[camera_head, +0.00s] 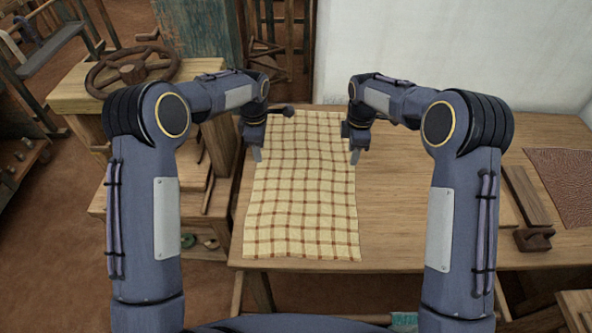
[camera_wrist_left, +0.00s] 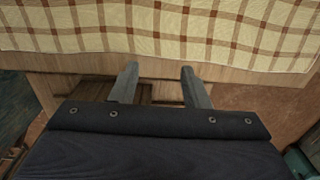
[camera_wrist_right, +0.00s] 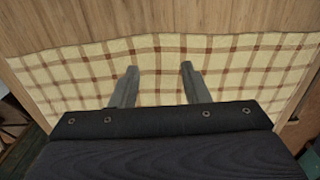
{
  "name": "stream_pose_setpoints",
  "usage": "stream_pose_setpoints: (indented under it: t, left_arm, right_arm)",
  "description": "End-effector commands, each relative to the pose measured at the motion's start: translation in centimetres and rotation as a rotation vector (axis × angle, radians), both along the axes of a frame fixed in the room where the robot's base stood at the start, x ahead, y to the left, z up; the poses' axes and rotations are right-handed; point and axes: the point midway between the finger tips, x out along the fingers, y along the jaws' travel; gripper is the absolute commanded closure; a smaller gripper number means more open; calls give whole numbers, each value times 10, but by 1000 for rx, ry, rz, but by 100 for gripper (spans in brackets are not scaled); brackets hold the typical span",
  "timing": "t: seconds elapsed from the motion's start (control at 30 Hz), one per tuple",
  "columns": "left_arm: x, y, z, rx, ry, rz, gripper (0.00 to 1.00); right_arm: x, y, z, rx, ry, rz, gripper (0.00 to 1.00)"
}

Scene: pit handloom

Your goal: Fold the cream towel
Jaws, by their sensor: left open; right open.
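The cream towel (camera_head: 300,190) with brown checks lies spread flat and unfolded on the wooden table, its long side running away from me. My left gripper (camera_head: 257,154) is open above the towel's left edge; the left wrist view shows its fingers (camera_wrist_left: 157,84) apart, with the towel (camera_wrist_left: 180,30) just beyond them. My right gripper (camera_head: 355,156) is open above the towel's right edge; the right wrist view shows its fingers (camera_wrist_right: 156,88) apart over the towel (camera_wrist_right: 155,62). Neither gripper holds anything.
The wooden table (camera_head: 440,190) is bare right of the towel. Farther right lie a wooden bar (camera_head: 527,196), a small dark wooden block (camera_head: 533,239) and a reddish-brown mat (camera_head: 570,180). A wooden stand with a wheel (camera_head: 132,70) is at the left; a white wall (camera_head: 450,50) rises behind.

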Motion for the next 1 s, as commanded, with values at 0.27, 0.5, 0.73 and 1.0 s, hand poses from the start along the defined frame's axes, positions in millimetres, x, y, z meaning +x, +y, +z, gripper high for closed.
stream_pose_setpoints:
  t: [0.27,0.5,0.73,1.0]
  left_arm:
    - [-2,1,-45,-1,5,-2,58]
    - [-1,1,-68,-1,2,-1,58]
    - [-1,1,-71,-1,2,-2,58]
    - [-1,1,-74,-1,1,-2,60]
  right_arm:
    - [-1,-1,-45,-1,4,-3,58]
    - [-1,-1,-68,1,2,-4,58]
    - [-1,-1,-71,1,1,-5,58]
    - [-1,-1,-74,1,1,-5,60]
